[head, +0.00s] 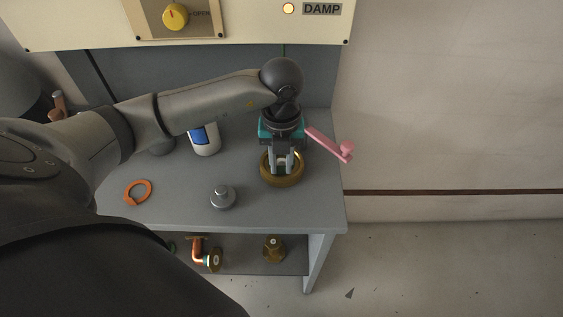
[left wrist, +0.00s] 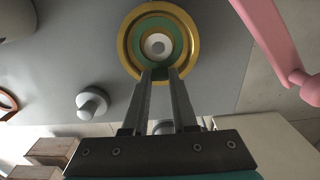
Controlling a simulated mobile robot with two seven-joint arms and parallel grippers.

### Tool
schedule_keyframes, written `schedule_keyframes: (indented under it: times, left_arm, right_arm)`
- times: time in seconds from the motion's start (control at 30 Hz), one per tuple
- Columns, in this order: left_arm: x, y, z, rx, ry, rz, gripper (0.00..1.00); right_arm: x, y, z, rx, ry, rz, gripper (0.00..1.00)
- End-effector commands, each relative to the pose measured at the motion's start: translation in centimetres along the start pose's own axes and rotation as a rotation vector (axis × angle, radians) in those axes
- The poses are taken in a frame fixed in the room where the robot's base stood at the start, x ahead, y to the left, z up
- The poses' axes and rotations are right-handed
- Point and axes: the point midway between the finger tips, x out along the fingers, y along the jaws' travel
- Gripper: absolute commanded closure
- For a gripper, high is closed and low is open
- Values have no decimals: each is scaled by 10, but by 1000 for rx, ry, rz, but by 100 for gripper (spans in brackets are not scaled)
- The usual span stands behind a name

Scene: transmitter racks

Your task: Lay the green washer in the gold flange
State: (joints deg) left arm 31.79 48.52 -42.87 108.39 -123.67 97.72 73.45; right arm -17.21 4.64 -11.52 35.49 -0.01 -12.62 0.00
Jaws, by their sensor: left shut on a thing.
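The gold flange (head: 265,176) sits on the grey bench near its right end, and it shows as a gold ring in the left wrist view (left wrist: 126,44). The green washer (left wrist: 141,38) appears inside the flange's ring, around a pale centre. My left gripper (head: 283,169) points down over the flange. In the left wrist view its fingertips (left wrist: 160,73) are close together on the near edge of the washer, shut on it. I cannot tell whether the washer touches the flange's bottom. My right gripper is not in view.
A grey knobbed part (head: 222,197), an orange ring (head: 138,192) and a white-and-blue bottle (head: 206,142) are on the bench (head: 180,212). Brass and copper fittings (head: 274,248) lie on the shelf below.

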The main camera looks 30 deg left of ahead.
Motion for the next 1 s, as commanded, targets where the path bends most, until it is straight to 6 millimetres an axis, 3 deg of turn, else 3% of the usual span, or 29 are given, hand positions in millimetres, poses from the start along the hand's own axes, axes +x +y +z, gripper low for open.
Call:
schedule_keyframes:
  times: [0.27, 0.3, 0.53, 0.87, 1.0]
  left_arm:
    - [2, 0, 0, 0, -1, -1, 100]
    - [2, 0, 0, 0, -1, -1, 72]
    - [2, 0, 0, 0, -1, -1, 46]
    - [-1, 0, 0, 0, -1, -1, 44]
    - [-19, -1, 1, 0, -5, -4, 44]
  right_arm:
    - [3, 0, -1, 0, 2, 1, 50]
    - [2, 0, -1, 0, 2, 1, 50]
    - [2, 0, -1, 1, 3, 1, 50]
    - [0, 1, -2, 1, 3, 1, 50]
    - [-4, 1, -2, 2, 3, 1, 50]
